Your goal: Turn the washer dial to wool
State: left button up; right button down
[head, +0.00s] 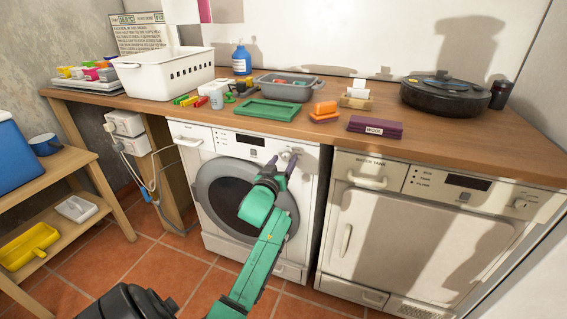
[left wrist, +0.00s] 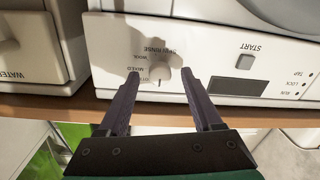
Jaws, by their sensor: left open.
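The washer (head: 205,150) is the white front-loader under the counter, with a round dark door. Its pale dial (left wrist: 160,74) is at the right of the control panel, and it also shows in the head view (head: 285,155). Labels beside it in the wrist view, where the panel appears upside down, include SPIN/RINSE, WOOL and MIXED. I cannot tell which mark the dial points at. My left gripper (head: 282,160) is open, its dark fingers on either side of the dial; contact is not clear. My right gripper is not in view.
A second white machine (head: 420,225) marked WATER TANK stands to the right. A low shelf (head: 70,160) stands left.

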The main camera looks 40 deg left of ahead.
pick_arm(q)
jog(key=shift+w, duration=0.1)
grip_shut()
